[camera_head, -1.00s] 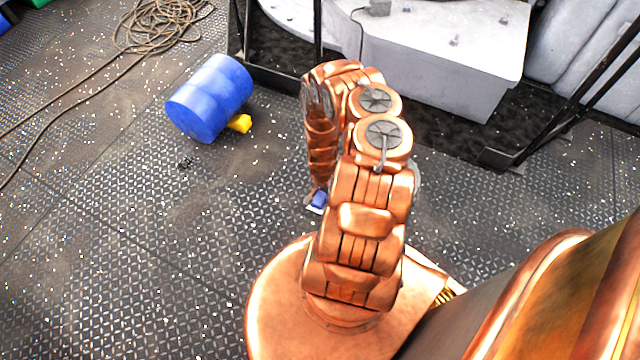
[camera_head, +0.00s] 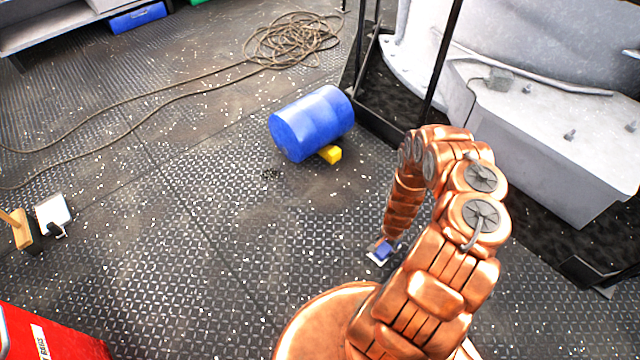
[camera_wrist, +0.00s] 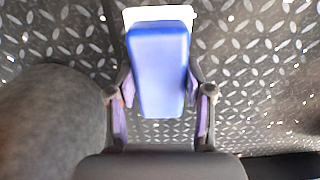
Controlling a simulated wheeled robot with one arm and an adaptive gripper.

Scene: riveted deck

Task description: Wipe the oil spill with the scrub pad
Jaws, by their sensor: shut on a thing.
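The scrub pad, a blue block on a white base (camera_wrist: 160,70), is between the fingers of my gripper (camera_wrist: 160,92) in the wrist view. My gripper is shut on it. In the head view the pad (camera_head: 382,250) shows at the lower end of my arm, close above or on the deck; I cannot tell which. A small dark patch (camera_head: 270,174) lies on the deck left of my gripper, below the blue barrel. I cannot tell for sure whether it is the oil spill. The deck around it looks dull and brownish.
A blue barrel (camera_head: 311,124) lies on its side against a yellow wedge (camera_head: 330,154). Coiled rope (camera_head: 292,40) lies behind. A white dustpan-like thing (camera_head: 52,214) is at left, a red box (camera_head: 45,335) at lower left. Machinery (camera_head: 540,130) stands at right. The middle deck is clear.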

